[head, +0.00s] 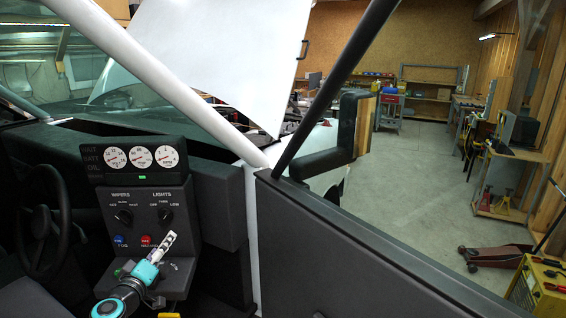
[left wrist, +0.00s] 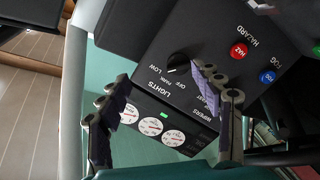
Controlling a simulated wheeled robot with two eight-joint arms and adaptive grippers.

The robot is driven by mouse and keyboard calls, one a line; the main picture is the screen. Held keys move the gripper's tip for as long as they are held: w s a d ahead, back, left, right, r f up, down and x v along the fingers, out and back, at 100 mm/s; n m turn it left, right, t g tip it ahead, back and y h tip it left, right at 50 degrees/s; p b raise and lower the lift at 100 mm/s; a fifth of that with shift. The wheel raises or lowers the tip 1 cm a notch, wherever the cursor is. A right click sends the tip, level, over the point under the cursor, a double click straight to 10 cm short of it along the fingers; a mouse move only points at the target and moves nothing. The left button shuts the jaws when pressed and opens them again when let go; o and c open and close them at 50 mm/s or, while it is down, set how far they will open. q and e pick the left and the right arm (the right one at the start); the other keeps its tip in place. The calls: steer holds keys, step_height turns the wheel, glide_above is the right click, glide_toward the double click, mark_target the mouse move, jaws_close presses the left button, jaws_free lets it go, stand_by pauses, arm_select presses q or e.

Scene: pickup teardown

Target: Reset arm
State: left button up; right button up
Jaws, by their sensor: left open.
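Whether a finger touches the panel cannot be told. The left arm enters at the bottom of the head view. My right gripper is not in view.
A steering wheel (head: 42,232) stands left of the panel. The truck door (head: 340,262) and white windshield pillar (head: 165,78) are on the right and above. The raised white hood (head: 225,50) is beyond. Open workshop floor (head: 425,190) lies outside, with a yellow box (head: 540,288) at right.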

arm_select(q)
steer(key=s+d+f+m+g+h+b, duration=0.1)
steer(key=s+d+f+m+g, duration=0.1)
steer(key=s+d, duration=0.35)
steer(key=s+d+f+m+g+h, duration=0.2)
steer(key=d+m, duration=0.1)
steer(key=d, duration=0.6)
steer(key=s+d+f+m+g+h+b, duration=0.1)
steer(key=s+d+f+m+g, duration=0.2)
steer(key=d, duration=0.4)
steer(key=s+f+g+y, duration=0.1)
steer(key=s+f, duration=0.3)
steer(key=s, duration=0.4)
steer(key=s+f+m+g+y+b, duration=0.1)
steer(key=s+f, duration=0.3)
steer(key=s, duration=0.4)
steer(key=shift+s+m+g+y, duration=0.15)
steer(key=shift+m+g+y, duration=0.15)
steer(key=shift+g+y, duration=0.25)
steer(key=shift+f, duration=0.1)
